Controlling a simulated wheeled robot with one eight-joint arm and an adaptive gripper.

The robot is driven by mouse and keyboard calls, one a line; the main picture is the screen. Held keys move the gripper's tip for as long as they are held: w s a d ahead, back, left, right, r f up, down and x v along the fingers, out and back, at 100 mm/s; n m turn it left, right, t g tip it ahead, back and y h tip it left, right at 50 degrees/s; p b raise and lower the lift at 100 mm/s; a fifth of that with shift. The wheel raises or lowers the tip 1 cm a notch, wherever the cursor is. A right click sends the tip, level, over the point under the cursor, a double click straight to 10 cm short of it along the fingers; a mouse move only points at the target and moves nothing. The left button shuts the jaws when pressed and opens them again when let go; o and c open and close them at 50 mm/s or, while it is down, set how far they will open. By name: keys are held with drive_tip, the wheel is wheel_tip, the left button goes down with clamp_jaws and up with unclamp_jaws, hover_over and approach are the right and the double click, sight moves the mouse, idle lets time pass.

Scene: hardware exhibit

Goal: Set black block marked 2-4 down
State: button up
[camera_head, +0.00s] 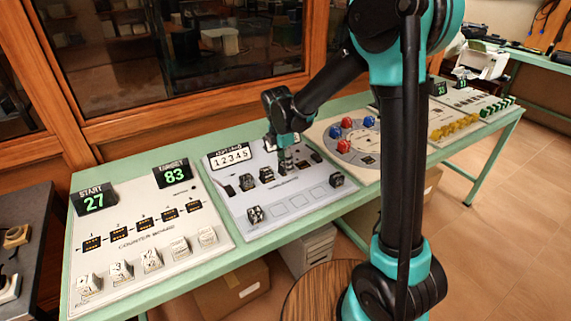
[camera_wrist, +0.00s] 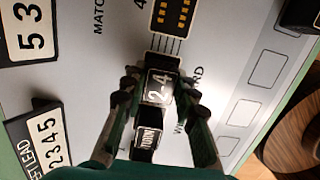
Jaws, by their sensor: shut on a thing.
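The black block marked 2-4 (camera_wrist: 158,88) is between the two fingers of my gripper (camera_wrist: 158,108) in the wrist view, its label facing the camera. A dark face with a white label, perhaps reading TURN (camera_wrist: 148,140), shows just below it; I cannot tell if it is part of the same block. In the head view my gripper (camera_head: 286,167) points down over the middle grey board (camera_head: 290,222), near its row of slots. The held block is mostly hidden there, and I cannot tell whether it touches the board.
Black blocks stand on the middle board, at its left (camera_head: 247,182), front left (camera_head: 255,214) and right (camera_head: 336,180). Outlined empty squares (camera_head: 299,200) lie along its front. The counter board (camera_head: 150,243) is left; a board with red and blue pieces (camera_head: 347,122) is right.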

sight(282, 164)
drive_tip(key=o, duration=1.1)
drive_tip(key=shift+r, duration=0.1)
wheel_tip(282, 164, up, 12)
drive_tip(key=a, duration=0.1)
drive_tip(key=s+d+f+m, duration=0.2)
drive_tip(key=d+m, duration=0.2)
drive_tip(key=d, duration=0.1)
drive_tip(key=s+d+f+m+t, duration=0.1)
drive_tip(key=s+d+f+m, duration=0.1)
drive_tip(key=s+d+m, duration=0.1)
drive_tip(key=s+d+f+m+y, duration=0.1)
drive_tip(key=s+d+f+m, duration=0.1)
drive_tip(key=d+m, duration=0.3)
drive_tip(key=shift+s+d+f, duration=0.1)
drive_tip(key=shift+s+d, duration=0.2)
drive_tip(key=shift+d, duration=0.4)
drive_tip(key=shift+s+d+f, duration=0.1)
drive_tip(key=shift+s+d, duration=0.2)
drive_tip(key=shift+d, duration=0.4)
drive_tip(key=s+d+f+m+t, duration=0.2)
drive_tip(key=s+d+f+m, duration=0.5)
drive_tip(key=s+d+m, duration=0.2)
drive_tip(key=s+m, duration=0.2)
drive_tip(key=m, duration=0.1)
drive_tip(key=shift+f+m, duration=0.3)
drive_tip(key=shift+m, duration=0.1)
